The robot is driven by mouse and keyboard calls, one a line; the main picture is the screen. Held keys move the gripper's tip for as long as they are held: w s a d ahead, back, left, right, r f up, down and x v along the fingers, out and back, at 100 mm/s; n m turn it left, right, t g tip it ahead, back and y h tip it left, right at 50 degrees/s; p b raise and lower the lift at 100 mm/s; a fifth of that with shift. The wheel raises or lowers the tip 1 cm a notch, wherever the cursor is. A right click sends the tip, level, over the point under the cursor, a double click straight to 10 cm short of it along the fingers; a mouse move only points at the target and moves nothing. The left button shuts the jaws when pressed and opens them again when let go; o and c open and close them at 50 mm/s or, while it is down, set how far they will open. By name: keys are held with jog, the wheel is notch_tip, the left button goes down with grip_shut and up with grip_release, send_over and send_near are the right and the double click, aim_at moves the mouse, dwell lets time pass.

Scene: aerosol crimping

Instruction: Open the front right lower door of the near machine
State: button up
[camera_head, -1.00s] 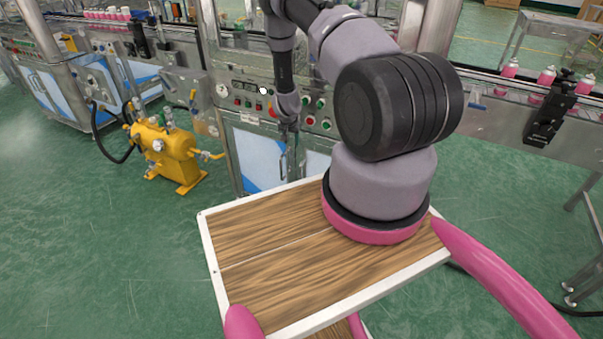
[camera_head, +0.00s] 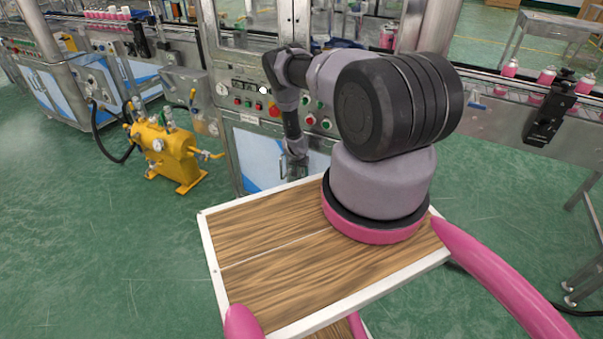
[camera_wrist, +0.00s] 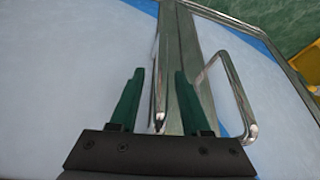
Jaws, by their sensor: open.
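The near machine has two lower front doors under its button panel. The front right lower door (camera_head: 319,164) is shut and partly hidden by my arm; in the wrist view its pale panel (camera_wrist: 65,75) fills the left. Its metal bar handle (camera_wrist: 157,85) appears between my gripper's fingers, near the door seam. My gripper (camera_wrist: 160,73) is open, its two green fingers on either side of that handle; contact cannot be told. In the head view my gripper (camera_head: 297,158) is small in front of the doors. The neighbouring left lower door (camera_head: 258,158) is shut, with its own handle (camera_wrist: 236,95).
A yellow pump unit (camera_head: 165,152) stands on the floor left of the machine. A conveyor (camera_head: 490,90) with pink cans runs off to the right. Green floor lies clear in front of the machine. The button panel (camera_head: 265,100) sits just above the doors.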

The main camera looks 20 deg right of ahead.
jog(key=shift+w+f, duration=0.1)
jog(key=shift+f, duration=0.25)
grip_shut()
dwell(1.2)
